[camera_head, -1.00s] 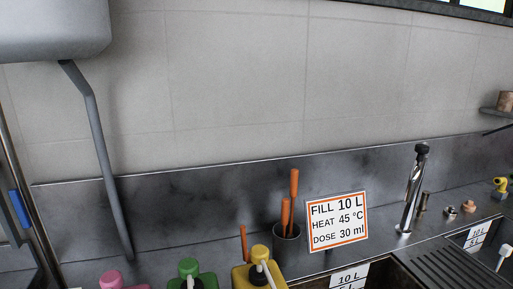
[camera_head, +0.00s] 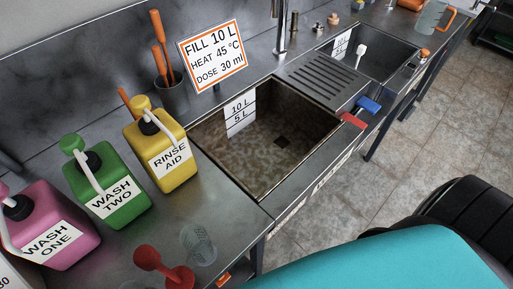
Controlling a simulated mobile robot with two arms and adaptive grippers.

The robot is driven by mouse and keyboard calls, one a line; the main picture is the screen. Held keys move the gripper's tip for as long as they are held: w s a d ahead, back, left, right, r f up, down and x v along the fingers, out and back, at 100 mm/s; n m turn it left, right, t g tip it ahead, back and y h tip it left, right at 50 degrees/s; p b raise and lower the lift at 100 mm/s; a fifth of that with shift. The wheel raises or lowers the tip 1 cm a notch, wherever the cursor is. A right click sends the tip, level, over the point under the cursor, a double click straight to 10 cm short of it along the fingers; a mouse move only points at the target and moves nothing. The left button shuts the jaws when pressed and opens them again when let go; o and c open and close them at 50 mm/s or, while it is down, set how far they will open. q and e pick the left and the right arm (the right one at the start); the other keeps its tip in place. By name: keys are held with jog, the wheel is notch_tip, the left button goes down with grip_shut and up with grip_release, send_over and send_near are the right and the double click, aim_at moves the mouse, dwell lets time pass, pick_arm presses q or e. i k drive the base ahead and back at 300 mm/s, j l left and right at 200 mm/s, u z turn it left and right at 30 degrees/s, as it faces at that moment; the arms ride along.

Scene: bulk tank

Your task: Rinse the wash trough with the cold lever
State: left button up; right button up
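The wash trough (camera_head: 215,135) is a steel basin with a dirty brown-stained inside, in the middle of the head view. A label with 10 L and 5 L marks is on its back wall, and a dark square drain shows in its floor. A blue lever (camera_head: 368,104), by its colour the cold one, and a red lever (camera_head: 352,120) sit side by side on the counter's front edge, right of the trough. A chrome tap (camera_head: 281,28) stands behind the trough, its top cut off. Neither of my grippers shows in the head view.
Pink (camera_head: 55,232), green (camera_head: 112,190) and yellow (camera_head: 163,155) pump bottles stand left of the trough. A clear cup (camera_head: 199,245) and a red plunger-like item (camera_head: 165,268) are in front. A ribbed drainboard (camera_head: 322,80) and second basin (camera_head: 370,58) lie to the right.

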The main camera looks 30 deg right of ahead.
aim_at(373, 107)
jog(key=l+z, duration=0.25)
jog(key=z, duration=0.25)
jog(key=k+l+z, duration=0.1)
jog(key=l+z, duration=0.2)
jog(key=z, duration=0.15)
jog(key=l+z, duration=0.25)
jog(key=z, duration=0.25)
jog(key=i+l, duration=0.1)
jog(key=l, duration=0.3)
jog(key=i+l, duration=0.15)
jog(key=l, duration=0.25)
jog(key=i+l, duration=0.1)
jog(key=l, duration=0.25)
jog(key=i+l, duration=0.1)
jog(key=l, duration=0.3)
jog(key=u, duration=1.85)
